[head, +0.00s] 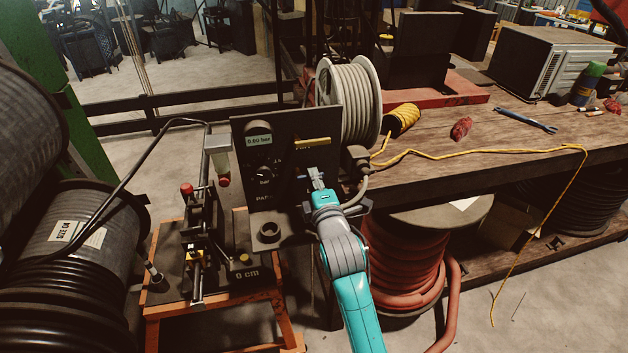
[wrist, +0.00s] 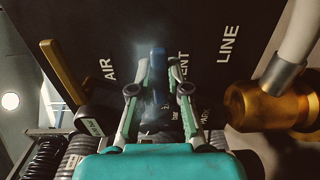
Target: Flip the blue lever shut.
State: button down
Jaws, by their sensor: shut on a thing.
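The blue lever (wrist: 158,62) shows in the wrist view between my two fingers, in front of the dark panel (wrist: 205,30) lettered AIR, VENT and LINE. My gripper (wrist: 158,88) is shut on the lever, with a finger on each side of it. The lever's lower part is blurred and partly hidden between the fingers. In the head view my gripper (head: 316,178) is at the lower right of the panel (head: 283,180), below the yellow lever (head: 313,143). There the blue lever is too small and covered to make out clearly.
The yellow lever (wrist: 66,72) is left of my fingers in the wrist view, and a brass fitting (wrist: 262,107) with a pale hose is at the right. A hose reel (head: 350,100) stands behind the panel. The wooden bench (head: 480,140) lies to the right.

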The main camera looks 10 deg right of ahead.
dwell(0.3)
jog(key=c, duration=1.1)
grip_release()
jog(key=shift+s, duration=0.15)
jog(key=s, duration=1.1)
jog(key=shift+s, duration=0.4)
jog(key=s+d+f+m+g, duration=0.1)
jog(key=s+f+m, duration=0.3)
jog(key=s+f, duration=0.45)
jog(key=s+d+f+m+g, duration=0.15)
jog(key=s+f+m, duration=0.35)
jog(key=s, duration=0.7)
jog(key=s+m, duration=0.3)
jog(key=s, duration=0.4)
jog(key=s+d+m, duration=0.1)
jog(key=s+m, duration=0.2)
jog(key=s, duration=0.5)
jog(key=s+d+m, duration=0.1)
jog(key=s+m, duration=0.2)
jog(key=s, duration=0.5)
jog(key=shift+s+g, duration=0.15)
jog(key=shift+g, duration=0.2)
